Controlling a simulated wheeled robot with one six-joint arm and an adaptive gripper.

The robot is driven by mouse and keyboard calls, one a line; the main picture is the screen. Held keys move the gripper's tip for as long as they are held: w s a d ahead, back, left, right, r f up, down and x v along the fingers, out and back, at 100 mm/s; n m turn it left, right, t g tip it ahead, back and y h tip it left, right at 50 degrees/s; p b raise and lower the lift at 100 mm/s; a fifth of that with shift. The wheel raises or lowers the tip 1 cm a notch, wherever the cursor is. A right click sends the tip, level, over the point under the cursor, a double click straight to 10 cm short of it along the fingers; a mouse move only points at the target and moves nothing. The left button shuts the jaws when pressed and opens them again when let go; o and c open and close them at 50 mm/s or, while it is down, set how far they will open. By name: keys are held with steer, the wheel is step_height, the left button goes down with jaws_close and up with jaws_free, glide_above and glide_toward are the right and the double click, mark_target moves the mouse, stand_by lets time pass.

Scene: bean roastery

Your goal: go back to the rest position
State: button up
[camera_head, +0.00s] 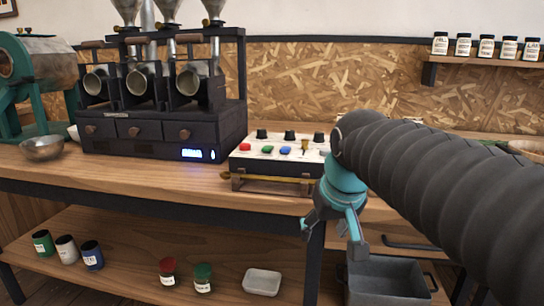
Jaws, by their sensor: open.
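My gripper (331,231) hangs at the end of my arm, right of the picture's middle. It is teal and grey, and its fingers are spread with nothing between them. It appears in front of the workbench's front edge, below the white control panel (273,157). The panel carries black knobs and coloured buttons; my arm overlaps its right end.
A wooden workbench (190,187) holds a black roaster machine (162,140) and a metal bowl (42,148). The lower shelf holds several cans, including a red one (167,270), and a white tray (262,282). A grey open bin (388,283) is below my arm.

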steer(key=s+d+f+m, duration=0.1)
steer(key=s+d+f, duration=0.2)
steer(key=s+f, duration=0.3)
steer(key=s+d+f, duration=0.3)
steer(key=s+f, duration=0.3)
steer(key=s, duration=0.2)
steer(key=shift+s+f+m+h, duration=0.2)
steer(key=shift+s+m+h, duration=0.15)
steer(key=shift+m+h, duration=0.05)
stand_by(0.4)
